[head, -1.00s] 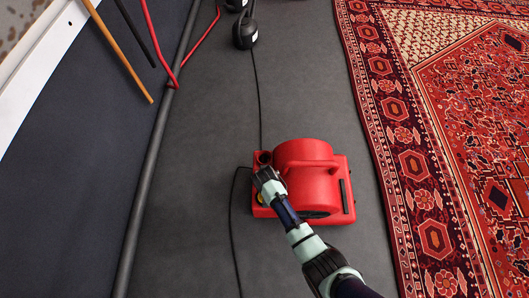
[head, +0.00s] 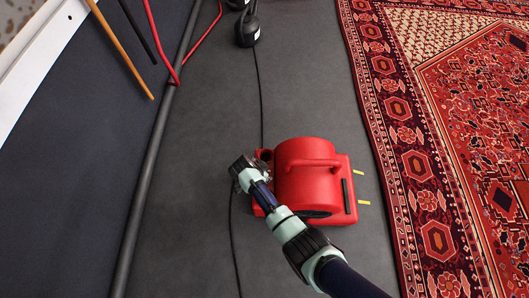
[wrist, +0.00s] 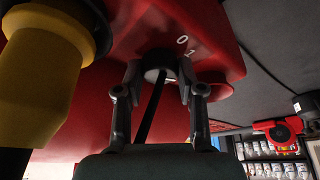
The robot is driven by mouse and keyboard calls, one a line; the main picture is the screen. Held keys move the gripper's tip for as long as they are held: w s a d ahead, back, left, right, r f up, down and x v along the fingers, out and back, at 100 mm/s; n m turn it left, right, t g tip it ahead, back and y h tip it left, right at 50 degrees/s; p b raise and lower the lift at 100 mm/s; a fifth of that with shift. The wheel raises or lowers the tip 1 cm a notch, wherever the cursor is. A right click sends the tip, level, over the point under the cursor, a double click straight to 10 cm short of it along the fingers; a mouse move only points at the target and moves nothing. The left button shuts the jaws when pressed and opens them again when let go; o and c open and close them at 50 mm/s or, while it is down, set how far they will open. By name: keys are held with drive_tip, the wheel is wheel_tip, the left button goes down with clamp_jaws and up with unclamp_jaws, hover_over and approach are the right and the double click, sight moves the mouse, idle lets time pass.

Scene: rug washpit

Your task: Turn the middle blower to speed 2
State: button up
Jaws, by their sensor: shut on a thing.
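A red blower (head: 308,190) sits on the dark floor left of the rug in the head view. My gripper (head: 240,168) is at its left side and hides the control there. In the wrist view my gripper (wrist: 160,88) is shut on a black knob (wrist: 158,60), one finger on each side. The red panel (wrist: 215,65) beside the knob carries white marks 0 and 1. A white line shows low on the knob, partly hidden by the right finger. I cannot read a 2.
A yellow part in a black collar (wrist: 42,75) is close on the left in the wrist view. A black cable (head: 257,90) runs along the floor. Two yellow strips (head: 363,203) show right of the blower. A patterned rug (head: 415,165) lies further right.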

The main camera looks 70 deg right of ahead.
drive_tip(key=shift+f+m+y+b, duration=0.1)
drive_tip(key=shift+m+y+b, duration=0.2)
drive_tip(key=shift+m, duration=0.5)
drive_tip(key=o, duration=0.9)
drive_tip(key=v, duration=1.2)
drive_tip(key=shift+w, duration=0.25)
